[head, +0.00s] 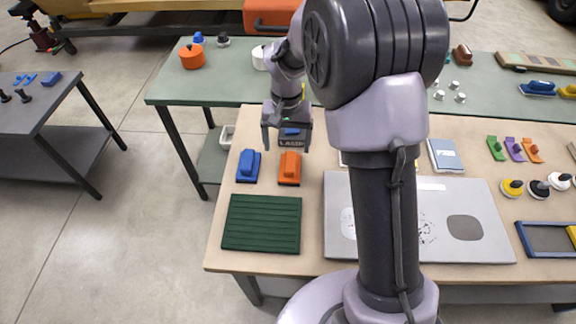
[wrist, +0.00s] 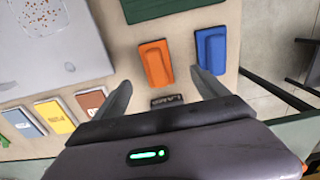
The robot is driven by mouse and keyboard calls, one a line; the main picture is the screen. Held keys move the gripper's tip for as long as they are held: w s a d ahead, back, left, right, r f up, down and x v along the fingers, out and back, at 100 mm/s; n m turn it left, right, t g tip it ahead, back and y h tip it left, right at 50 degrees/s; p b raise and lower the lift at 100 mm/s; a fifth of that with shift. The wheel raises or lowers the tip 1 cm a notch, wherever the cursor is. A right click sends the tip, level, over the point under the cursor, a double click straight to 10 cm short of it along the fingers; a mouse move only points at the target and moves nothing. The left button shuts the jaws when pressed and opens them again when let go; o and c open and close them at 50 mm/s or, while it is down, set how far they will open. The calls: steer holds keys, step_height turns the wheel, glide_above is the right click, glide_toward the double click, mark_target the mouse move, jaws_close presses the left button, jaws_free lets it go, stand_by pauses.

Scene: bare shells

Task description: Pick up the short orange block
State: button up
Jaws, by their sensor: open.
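The short orange block (head: 289,168) lies on the tan table, with a raised narrower part on top. In the wrist view the orange block (wrist: 155,63) lies ahead of my fingertips, roughly between their lines. My gripper (head: 287,143) is open and empty, above the table on the far side of the block. Its two fingers also show spread in the wrist view (wrist: 160,80). A blue block (head: 249,166) of similar shape lies just left of the orange one. In the wrist view the blue block (wrist: 210,50) is close to the right finger.
A dark green ribbed board (head: 261,223) lies in front of the blocks. A grey panel (head: 470,193) lies to the right. A small dark label plate (wrist: 167,100) sits between my fingers in the wrist view. A green table (head: 170,92) stands behind.

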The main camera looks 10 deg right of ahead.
mark_target(290, 161)
step_height(290, 161, down, 5)
steer(key=shift+f+b, duration=0.1)
steer(key=shift+b, duration=0.6)
steer(key=f+b, duration=0.1)
steer(key=f, duration=0.2)
steer(key=d+f+b, duration=0.1)
steer(key=f, duration=0.1)
steer(key=shift+w+f+b, duration=0.15)
steer(key=shift+w+b, duration=0.15)
steer(key=shift+b, duration=0.05)
steer(key=shift+c, duration=1.1)
steer(key=c, duration=1.3)
steer(key=shift+r+p, duration=1.25)
steer(key=shift+r, duration=0.85)
steer(key=shift+c, duration=0.2)
steer(key=s, duration=0.5)
steer(key=s+a+p, duration=0.1)
steer(key=s, duration=0.4)
steer(key=s+a+r+p, duration=0.1)
steer(key=s, duration=0.5)
